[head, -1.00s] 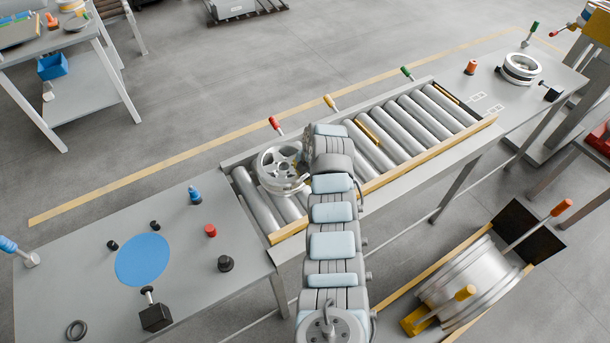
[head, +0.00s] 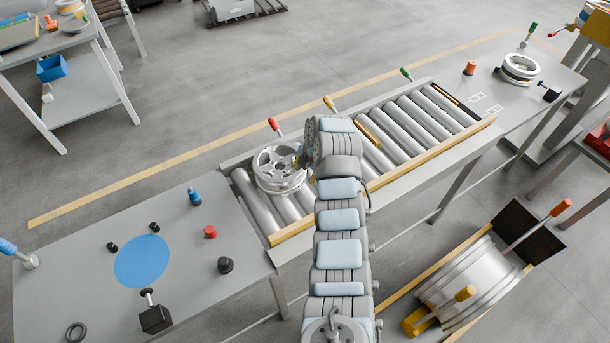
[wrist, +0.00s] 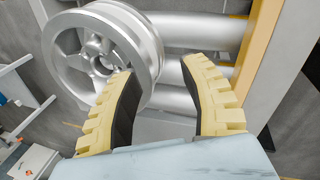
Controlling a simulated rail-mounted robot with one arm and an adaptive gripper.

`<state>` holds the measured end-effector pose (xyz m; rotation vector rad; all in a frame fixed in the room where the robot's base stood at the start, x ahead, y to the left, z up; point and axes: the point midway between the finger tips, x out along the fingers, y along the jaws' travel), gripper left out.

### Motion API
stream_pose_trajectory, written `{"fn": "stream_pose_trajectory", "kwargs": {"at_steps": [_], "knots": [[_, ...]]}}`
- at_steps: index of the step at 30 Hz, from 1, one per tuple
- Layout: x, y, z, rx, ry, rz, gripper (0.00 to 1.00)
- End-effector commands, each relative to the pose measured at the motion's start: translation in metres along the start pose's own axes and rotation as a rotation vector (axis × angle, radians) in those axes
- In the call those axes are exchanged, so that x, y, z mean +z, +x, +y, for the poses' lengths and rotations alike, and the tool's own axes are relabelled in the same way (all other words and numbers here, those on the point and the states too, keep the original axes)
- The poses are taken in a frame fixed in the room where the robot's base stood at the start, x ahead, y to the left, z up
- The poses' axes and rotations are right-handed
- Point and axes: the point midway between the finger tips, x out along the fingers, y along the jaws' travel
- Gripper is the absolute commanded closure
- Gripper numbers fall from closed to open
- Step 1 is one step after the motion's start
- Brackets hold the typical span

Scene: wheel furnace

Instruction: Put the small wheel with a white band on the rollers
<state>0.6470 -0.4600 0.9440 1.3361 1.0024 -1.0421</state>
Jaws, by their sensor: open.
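A small silver spoked wheel (head: 280,183) lies on the rollers (head: 256,203) at the left end of the conveyor in the head view. A paler strip shows around its side, but I cannot tell for sure that it is a white band. In the wrist view the wheel (wrist: 145,45) fills the upper left, above the rollers (wrist: 190,32). My gripper (wrist: 158,68) is open, its yellow-and-black fingers apart with nothing held. The left finger overlaps the wheel's near rim in the picture; I cannot tell whether they touch. In the head view my arm mostly hides the gripper.
Another ring-like wheel (head: 520,77) lies on the right table. The left table (head: 75,245) carries a blue disc (head: 142,261) and several small knobs. Red (head: 273,124), yellow and green handles stand along the conveyor's far edge. The right-hand rollers (head: 425,117) are clear.

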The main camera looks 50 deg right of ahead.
Motion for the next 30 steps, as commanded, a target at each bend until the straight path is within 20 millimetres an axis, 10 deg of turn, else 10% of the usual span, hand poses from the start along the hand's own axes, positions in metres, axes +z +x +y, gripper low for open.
{"fn": "stream_pose_trajectory", "kwargs": {"at_steps": [15,30], "knots": [[0.001,-0.067,0.0,0.002,0.001,-0.002,0.56],[-0.002,-0.063,0.01,0.033,0.023,-0.028,0.56]]}}
